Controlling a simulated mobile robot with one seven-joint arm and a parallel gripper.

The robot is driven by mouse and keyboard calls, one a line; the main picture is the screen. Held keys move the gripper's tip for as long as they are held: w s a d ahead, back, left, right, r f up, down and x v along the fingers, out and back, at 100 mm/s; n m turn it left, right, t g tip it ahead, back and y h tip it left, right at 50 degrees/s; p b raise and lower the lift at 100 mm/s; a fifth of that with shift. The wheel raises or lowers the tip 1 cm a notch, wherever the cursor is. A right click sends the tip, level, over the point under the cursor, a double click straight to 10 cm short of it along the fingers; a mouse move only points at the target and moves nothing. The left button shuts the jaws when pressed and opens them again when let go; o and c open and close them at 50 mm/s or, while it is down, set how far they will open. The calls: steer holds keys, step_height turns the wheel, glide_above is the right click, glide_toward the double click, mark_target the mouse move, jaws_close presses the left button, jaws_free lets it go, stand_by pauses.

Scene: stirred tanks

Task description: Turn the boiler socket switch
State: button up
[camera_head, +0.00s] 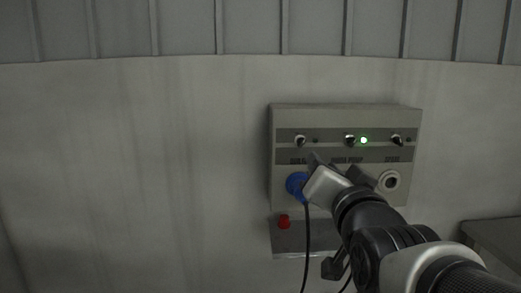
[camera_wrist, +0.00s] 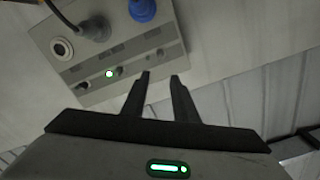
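The grey control panel (camera_head: 345,112) is fixed to the wall. It carries a row of three switches: a left switch (camera_head: 299,141), a middle switch (camera_head: 350,140) and a right switch (camera_head: 397,140). A green lamp (camera_head: 364,140) is lit beside the middle one. The labels below are too small to read, so I cannot tell which is the boiler socket switch. My gripper (camera_head: 338,165) is in front of the panel, below the left and middle switches. In the wrist view its two fingers (camera_wrist: 160,78) are apart with nothing between them.
A blue plug (camera_head: 296,184) with a hanging cable sits below the left switch. A round empty socket (camera_head: 389,181) is at the lower right. A black plug (camera_wrist: 95,28) shows in the wrist view. A red button (camera_head: 284,222) is under the panel. A ledge (camera_head: 498,238) stands right.

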steer(key=p, duration=0.8)
glide_toward(304, 141)
steer(key=w, duration=0.8)
steer(key=shift+s, duration=0.1)
jaws_close()
